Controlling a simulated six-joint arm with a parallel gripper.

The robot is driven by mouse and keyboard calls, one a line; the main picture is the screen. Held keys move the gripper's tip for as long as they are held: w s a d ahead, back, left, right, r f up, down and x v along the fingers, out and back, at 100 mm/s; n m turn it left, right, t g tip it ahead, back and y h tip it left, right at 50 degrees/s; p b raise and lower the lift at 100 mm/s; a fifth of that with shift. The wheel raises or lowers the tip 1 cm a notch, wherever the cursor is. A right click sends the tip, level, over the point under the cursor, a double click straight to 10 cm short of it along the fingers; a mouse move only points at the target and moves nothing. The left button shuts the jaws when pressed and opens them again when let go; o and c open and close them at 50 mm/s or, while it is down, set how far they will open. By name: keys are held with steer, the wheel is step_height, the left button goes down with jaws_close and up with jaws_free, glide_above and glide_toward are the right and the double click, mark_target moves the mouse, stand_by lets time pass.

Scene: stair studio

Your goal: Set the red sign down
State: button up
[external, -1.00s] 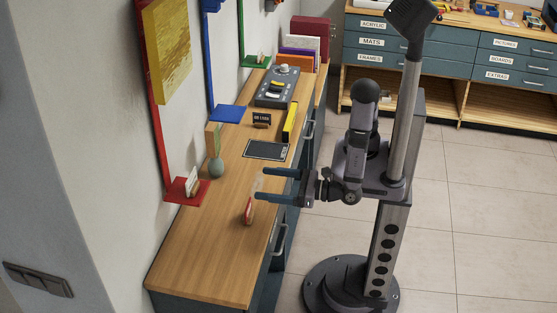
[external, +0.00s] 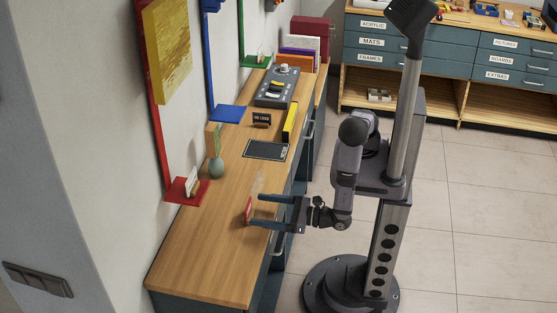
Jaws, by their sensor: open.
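The red sign (external: 248,209) stands on the wooden counter, near its right edge, with a clear upper part rising above the red. My gripper (external: 254,210) is at the counter's right edge, reaching left with its two dark blue fingers apart. The fingertips are right beside the sign, one toward its far side and one toward its near side. The jaws are open; I cannot tell whether either finger touches the sign.
The wooden counter (external: 205,255) has free room at its near end. A red wall shelf (external: 182,197) with a small card and a green vase (external: 216,167) stand to the left. A dark tablet-like panel (external: 265,150), a yellow item (external: 290,122) and a grey control box (external: 276,88) lie farther back.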

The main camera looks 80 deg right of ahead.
mark_target(249, 208)
steer(key=shift+w+a+p, duration=0.15)
steer(key=shift+w+p, duration=0.7)
steer(key=shift+w, duration=1.8)
steer(key=c, duration=1.2)
steer(key=shift+r, duration=0.1)
steer(key=shift+r+b, duration=0.3)
steer(key=shift+r, duration=4.6)
